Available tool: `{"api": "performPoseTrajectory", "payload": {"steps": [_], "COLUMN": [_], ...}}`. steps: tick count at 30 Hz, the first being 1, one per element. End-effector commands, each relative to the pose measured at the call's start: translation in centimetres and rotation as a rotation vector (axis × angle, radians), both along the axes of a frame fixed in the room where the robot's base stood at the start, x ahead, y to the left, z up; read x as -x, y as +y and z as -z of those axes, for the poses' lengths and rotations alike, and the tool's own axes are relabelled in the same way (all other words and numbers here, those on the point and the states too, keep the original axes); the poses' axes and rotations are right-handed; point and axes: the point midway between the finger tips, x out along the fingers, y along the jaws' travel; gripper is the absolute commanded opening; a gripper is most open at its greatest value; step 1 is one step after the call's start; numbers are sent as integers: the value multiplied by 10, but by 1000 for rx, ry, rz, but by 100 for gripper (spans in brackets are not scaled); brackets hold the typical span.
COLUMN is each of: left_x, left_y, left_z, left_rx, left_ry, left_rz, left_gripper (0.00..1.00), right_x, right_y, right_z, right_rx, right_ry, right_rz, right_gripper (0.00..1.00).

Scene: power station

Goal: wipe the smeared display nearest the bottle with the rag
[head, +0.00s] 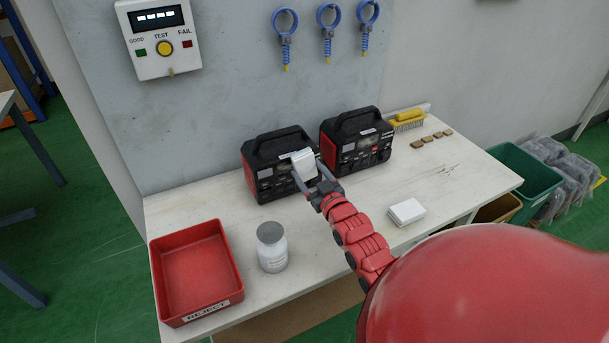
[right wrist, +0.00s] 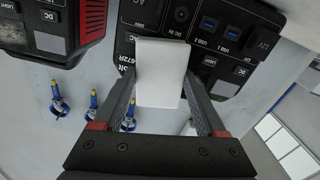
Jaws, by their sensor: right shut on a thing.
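My right gripper (head: 308,171) is shut on a white folded rag (head: 303,163). It holds the rag at the front panel of the left black power station (head: 262,150), the one nearer the bottle. In the right wrist view the rag (right wrist: 160,72) stands between the fingers against the panel and covers part of it. I cannot tell whether it touches, and any smear there is hidden or too small to see. The white bottle (head: 272,247) stands upright in front of this station. A second power station (head: 357,140) stands to the right. My left gripper is not in view.
A red reject tray (head: 195,270) sits at the bench's left end. A white folded pad (head: 406,212) lies near the front edge. A tester (head: 160,38) hangs on the wall.

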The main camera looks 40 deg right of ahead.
Motion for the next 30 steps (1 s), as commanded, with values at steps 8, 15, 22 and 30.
{"api": "performPoseTrajectory", "payload": {"steps": [8, 15, 22, 30], "left_x": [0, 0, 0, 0], "left_y": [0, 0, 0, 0], "left_z": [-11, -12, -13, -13], "left_rx": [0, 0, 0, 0], "left_ry": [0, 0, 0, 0], "left_rz": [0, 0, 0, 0], "left_gripper": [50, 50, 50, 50], "right_x": [-6, -11, -14, -18], "right_y": [20, 36, 48, 70], "right_z": [-4, -3, -2, -1], "right_rx": [-3, -1, -2, -1], "right_ry": [-4, -6, -5, -4], "right_rz": [-4, -4, -6, -4], "right_gripper": [29, 29, 29, 29]}}
